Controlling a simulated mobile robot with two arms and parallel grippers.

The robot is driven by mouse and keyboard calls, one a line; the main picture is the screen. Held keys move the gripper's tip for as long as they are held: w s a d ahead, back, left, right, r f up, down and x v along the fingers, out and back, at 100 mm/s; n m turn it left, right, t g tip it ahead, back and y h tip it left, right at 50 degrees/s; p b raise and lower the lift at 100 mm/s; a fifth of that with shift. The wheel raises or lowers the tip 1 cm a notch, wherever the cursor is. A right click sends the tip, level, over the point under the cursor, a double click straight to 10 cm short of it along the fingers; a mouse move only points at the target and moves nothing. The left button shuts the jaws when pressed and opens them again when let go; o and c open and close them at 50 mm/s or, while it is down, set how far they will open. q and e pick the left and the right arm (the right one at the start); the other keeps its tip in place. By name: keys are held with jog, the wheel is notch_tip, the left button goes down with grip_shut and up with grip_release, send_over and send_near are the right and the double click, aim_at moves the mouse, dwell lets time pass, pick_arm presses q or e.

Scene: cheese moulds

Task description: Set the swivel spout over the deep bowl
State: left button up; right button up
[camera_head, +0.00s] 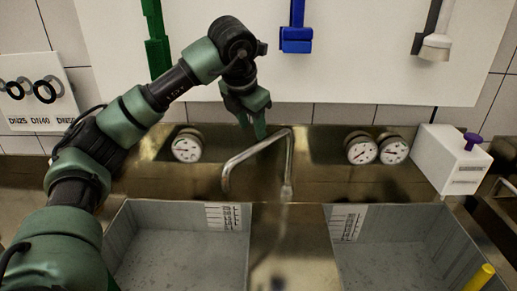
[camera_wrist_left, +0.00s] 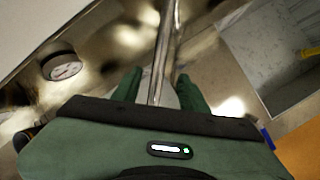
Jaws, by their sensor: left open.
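The swivel spout (camera_head: 258,149) is a bent metal tube in the middle of the head view. Its right end hangs over the strip between two grey basins, with a blurred streak below it. In the left wrist view the tube (camera_wrist_left: 165,50) runs between the open fingers (camera_wrist_left: 158,90); contact cannot be told. The left basin (camera_head: 118,240) and the right basin (camera_head: 400,215) both carry scale marks. I cannot tell which is deeper. My right gripper is not in view.
Round gauges stand on the back ledge, one left (camera_head: 187,146) and two right (camera_head: 361,148). A white box with a purple knob (camera_head: 450,158) stands at the right. Green (camera_head: 157,45), blue (camera_head: 296,38) and white (camera_head: 436,45) tools hang on the wall panel. A yellow rod (camera_head: 480,277) is at lower right.

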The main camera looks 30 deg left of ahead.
aim_at(257, 145)
pick_arm(q)
jog(key=p+x, duration=0.2)
jog(key=x, duration=0.5)
jog(key=shift+w+a+f, duration=0.1)
jog(key=shift+w+f, duration=0.15)
jog(key=shift+f, duration=0.1)
jog(key=shift+w+f, duration=0.25)
jog(key=shift+f, duration=0.1)
jog(key=shift+s, duration=0.1)
jog(key=shift+r, duration=0.1)
grip_shut()
dwell(0.6)
